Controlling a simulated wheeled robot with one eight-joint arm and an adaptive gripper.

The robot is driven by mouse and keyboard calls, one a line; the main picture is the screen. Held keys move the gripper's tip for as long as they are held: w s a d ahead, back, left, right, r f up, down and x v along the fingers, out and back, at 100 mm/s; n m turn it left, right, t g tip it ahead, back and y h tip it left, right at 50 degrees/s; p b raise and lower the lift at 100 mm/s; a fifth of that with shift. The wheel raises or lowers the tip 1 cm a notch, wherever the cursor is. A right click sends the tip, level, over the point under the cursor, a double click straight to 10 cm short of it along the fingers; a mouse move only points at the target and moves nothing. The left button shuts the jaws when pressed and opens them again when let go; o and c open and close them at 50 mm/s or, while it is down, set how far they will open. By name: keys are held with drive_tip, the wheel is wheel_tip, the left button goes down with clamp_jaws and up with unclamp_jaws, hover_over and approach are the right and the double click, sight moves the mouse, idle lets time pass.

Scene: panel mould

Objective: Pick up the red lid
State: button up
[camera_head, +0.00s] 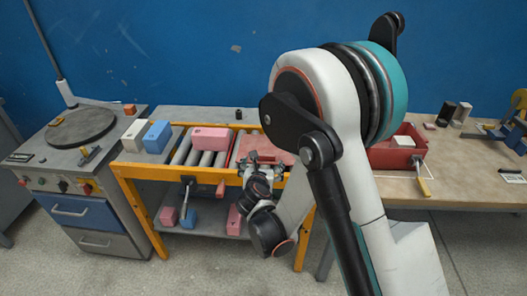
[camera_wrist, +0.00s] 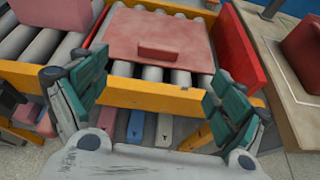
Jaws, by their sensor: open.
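The red lid (camera_wrist: 135,38) is a flat pinkish-red plate with a small raised block handle (camera_wrist: 158,53) near its front edge. It lies on the grey rollers of the orange-framed roller table, ahead of my gripper in the wrist view. The lid also shows in the head view (camera_head: 282,157), partly covered by my gripper. My gripper (camera_wrist: 155,85) is open, with its teal-padded fingers wide apart and nothing between them. The handle appears between and beyond the fingers, apart from them.
A pink block (camera_head: 210,138) lies on the rollers to the left, with white (camera_head: 135,133) and blue (camera_head: 157,136) blocks farther left. A red side rail (camera_wrist: 242,45) borders the lid's right. A red bin (camera_head: 392,154) stands on the right bench. Blocks lie on the lower shelf.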

drive_tip(key=b, duration=0.2)
approach(266, 156)
drive_tip(key=x, duration=0.4)
drive_tip(key=shift+n, duration=0.3)
drive_tip(key=b+x, duration=0.2)
drive_tip(key=x, duration=0.2)
drive_tip(key=shift+w+f, duration=0.15)
drive_tip(key=shift+w+f+b, duration=0.1)
drive_tip(key=shift+w+b, duration=0.2)
drive_tip(key=shift+w, duration=0.15)
drive_tip(key=shift+c, duration=0.6)
drive_tip(key=c, duration=1.2)
